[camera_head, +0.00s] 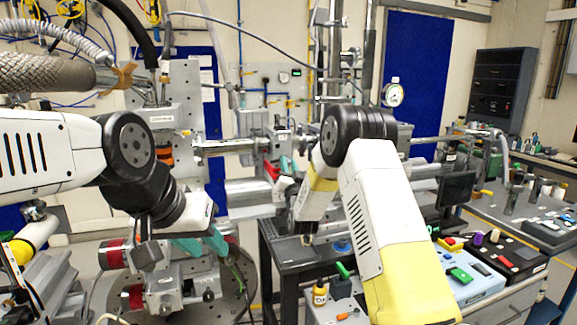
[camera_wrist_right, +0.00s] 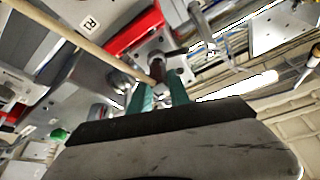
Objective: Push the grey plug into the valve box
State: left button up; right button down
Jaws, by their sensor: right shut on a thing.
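My right gripper (camera_wrist_right: 160,92) has teal fingers shut on a small dark-grey piece (camera_wrist_right: 157,69), which looks like the grey plug. Its tip points at grey and red equipment, and I cannot tell whether it touches. In the head view the right gripper (camera_head: 283,166) is beside the red part (camera_head: 271,170) of the beamline equipment; the plug is too small to make out there. I cannot single out the valve box with certainty. My left gripper (camera_head: 204,243) has its teal fingers apart, seemingly empty, above the round metal plate.
A bench with a blue-grey box (camera_head: 470,282) and a black box (camera_head: 510,258) stands at right. A dark table (camera_head: 300,262) is below my right arm. A hose or rod (camera_wrist_right: 75,35) crosses the wrist view near the fingers. Metal rails and fittings crowd the middle.

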jog(key=shift+w+a, duration=0.15)
jog(key=shift+w, duration=0.35)
dwell(0.4)
jog(key=c, duration=1.1)
grip_release()
jog(key=shift+c, duration=0.2)
